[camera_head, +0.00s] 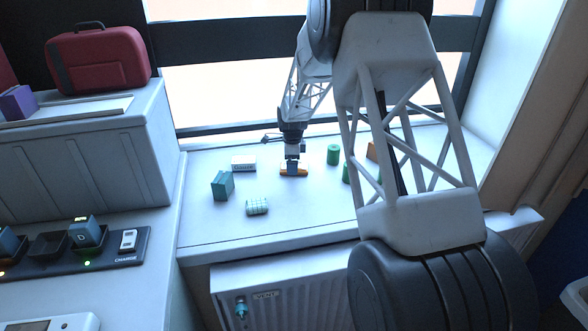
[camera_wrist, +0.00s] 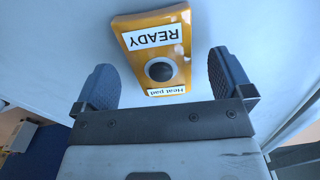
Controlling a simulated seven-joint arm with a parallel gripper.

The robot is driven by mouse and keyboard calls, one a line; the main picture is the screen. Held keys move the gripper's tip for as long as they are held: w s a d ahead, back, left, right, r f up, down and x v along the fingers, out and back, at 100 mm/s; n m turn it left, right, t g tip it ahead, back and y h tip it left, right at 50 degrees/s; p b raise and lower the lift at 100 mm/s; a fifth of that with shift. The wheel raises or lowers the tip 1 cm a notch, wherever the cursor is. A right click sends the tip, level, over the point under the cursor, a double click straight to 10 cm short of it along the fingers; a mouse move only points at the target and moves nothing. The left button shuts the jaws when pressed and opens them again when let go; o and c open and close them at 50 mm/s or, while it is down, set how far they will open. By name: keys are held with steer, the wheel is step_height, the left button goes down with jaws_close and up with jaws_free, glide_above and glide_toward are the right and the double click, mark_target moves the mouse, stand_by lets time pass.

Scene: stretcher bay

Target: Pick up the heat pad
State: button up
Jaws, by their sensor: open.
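The heat pad (camera_wrist: 152,67) is an orange-yellow slab with rounded edges, a dark round disc in its middle and white labels reading "READY" and "Heat pad". It lies flat on the white sill. In the head view the heat pad (camera_head: 301,173) shows as an orange strip below my gripper (camera_head: 292,164). In the wrist view my gripper (camera_wrist: 165,85) is open, with one dark ribbed finger on each side of the near part of the pad. A gap shows between each finger and the pad. The pad's far end lies beyond the fingertips.
On the sill are a white labelled box (camera_head: 244,163), a teal box (camera_head: 222,185), a pale green patterned roll (camera_head: 257,206) and a green cylinder (camera_head: 333,154). More items are partly hidden behind my arm. A charging tray (camera_head: 126,259) is at lower left, a red case (camera_head: 98,60) above.

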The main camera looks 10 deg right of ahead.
steer(key=shift+f, duration=0.75)
steer(key=c, duration=1.1)
steer(key=shift+o, duration=0.2)
steer(key=shift+r, duration=0.15)
steer(key=shift+r, duration=1.45)
steer(key=shift+s+r, duration=0.2)
steer(key=shift+s, duration=0.1)
steer(key=s, duration=0.5)
steer(key=s+r, duration=0.1)
steer(key=s, duration=0.9)
steer(key=shift+s+a+r, duration=0.2)
